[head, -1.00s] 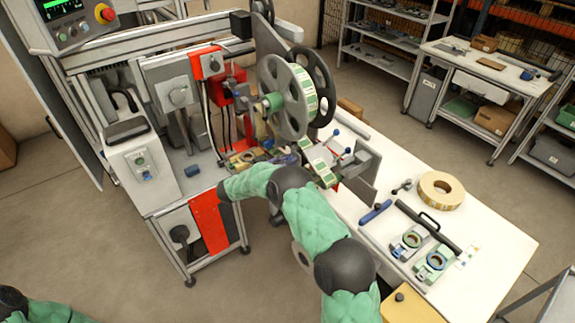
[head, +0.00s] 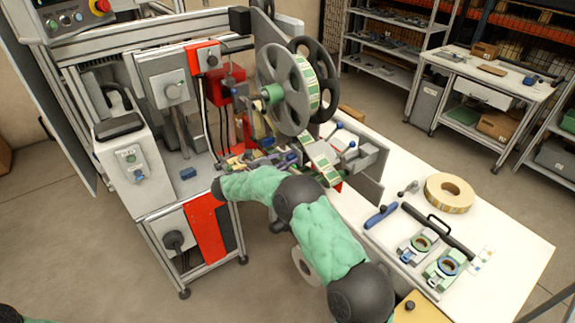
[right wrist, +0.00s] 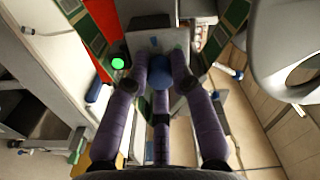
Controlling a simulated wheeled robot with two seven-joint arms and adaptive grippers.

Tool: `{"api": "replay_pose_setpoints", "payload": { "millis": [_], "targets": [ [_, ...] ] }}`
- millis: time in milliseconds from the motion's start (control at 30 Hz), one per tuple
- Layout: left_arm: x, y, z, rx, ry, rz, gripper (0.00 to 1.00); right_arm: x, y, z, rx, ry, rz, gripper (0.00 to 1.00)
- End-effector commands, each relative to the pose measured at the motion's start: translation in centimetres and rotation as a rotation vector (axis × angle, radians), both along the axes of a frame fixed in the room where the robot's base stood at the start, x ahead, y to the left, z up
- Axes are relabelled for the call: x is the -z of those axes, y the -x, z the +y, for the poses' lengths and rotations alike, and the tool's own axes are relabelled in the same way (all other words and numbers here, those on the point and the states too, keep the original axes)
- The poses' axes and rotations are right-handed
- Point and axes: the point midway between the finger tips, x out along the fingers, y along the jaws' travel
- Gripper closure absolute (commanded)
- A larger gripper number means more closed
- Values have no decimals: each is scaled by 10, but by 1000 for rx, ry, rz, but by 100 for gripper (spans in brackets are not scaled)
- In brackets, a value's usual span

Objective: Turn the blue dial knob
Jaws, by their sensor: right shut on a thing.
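The blue dial knob (right wrist: 160,76) shows in the right wrist view as a round blue piece between the purple-grey fingers of my right gripper (right wrist: 160,86). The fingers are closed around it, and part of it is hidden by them. In the head view my right gripper (head: 277,162) is at the machine, just below the large grey reel, partly hidden by my green forearm. I cannot make out the held knob clearly there. My left gripper is out of view.
The reel machine carries a large grey reel (head: 285,92) above my gripper. A control box (head: 136,165) stands at its left. On the white table (head: 385,170) lie a tape roll (head: 449,193), a blue-handled tool (head: 381,216) and small green fixtures. Shelves stand behind.

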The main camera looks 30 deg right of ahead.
Motion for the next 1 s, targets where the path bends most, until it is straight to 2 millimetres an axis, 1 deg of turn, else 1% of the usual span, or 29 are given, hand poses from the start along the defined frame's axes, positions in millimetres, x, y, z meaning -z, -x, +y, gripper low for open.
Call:
{"api": "replay_pose_setpoints", "payload": {
  "millis": [33, 200, 733, 767, 800, 833, 1000],
  "targets": [
    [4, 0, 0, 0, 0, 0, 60, 0, 0, -1, 3, 1, -23, 100],
    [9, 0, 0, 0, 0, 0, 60, -1, 1, -1, 3, -3, -69, 100],
    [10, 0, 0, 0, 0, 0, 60, -1, 1, -1, 4, -5, -89, 100],
    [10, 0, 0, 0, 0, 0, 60, -1, 1, -1, 4, -5, -89, 71],
    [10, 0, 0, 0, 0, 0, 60, -1, 1, -1, 4, -6, -89, 59],
    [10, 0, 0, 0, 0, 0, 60, -1, 1, -1, 4, -6, -89, 53],
    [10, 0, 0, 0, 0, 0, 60, 0, 1, 0, 2, -6, -87, 53]
  ]
}}
